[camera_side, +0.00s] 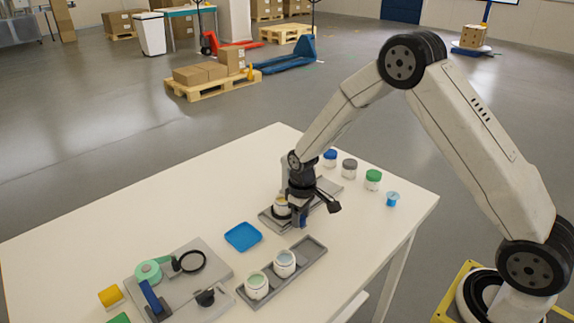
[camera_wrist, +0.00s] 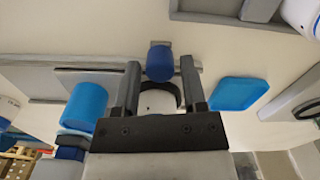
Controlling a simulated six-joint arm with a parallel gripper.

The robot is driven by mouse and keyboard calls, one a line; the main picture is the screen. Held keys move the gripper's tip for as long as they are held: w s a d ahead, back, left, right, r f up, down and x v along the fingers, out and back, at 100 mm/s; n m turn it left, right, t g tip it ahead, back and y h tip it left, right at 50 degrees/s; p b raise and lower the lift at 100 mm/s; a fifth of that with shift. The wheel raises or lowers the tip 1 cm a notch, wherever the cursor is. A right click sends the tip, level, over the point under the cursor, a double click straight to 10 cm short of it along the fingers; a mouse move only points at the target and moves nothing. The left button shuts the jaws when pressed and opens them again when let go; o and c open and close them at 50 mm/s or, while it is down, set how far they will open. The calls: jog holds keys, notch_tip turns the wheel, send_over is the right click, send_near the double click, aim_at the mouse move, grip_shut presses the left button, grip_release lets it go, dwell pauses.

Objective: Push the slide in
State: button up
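In the side view my gripper (camera_side: 299,218) is low over the table, pointing down at a grey slide station (camera_side: 327,187). A blue knob shows at its fingertips; I take it as the slide's handle. In the wrist view the blue knob (camera_wrist: 160,62) stands between the two fingertips of my gripper (camera_wrist: 159,66), with a narrow gap on each side. The fingers are apart and nothing looks clamped. The wrist partly hides the station, so how far the slide is in cannot be told.
A blue tray (camera_side: 243,237) lies left of the station. A grey rack (camera_side: 306,258) with two open jars is in front. A grey fixture plate (camera_side: 215,257) with tools is at left. Several lidded jars (camera_side: 349,168) stand behind right. The table's left back is clear.

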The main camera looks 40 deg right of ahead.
grip_shut()
dwell(1.2)
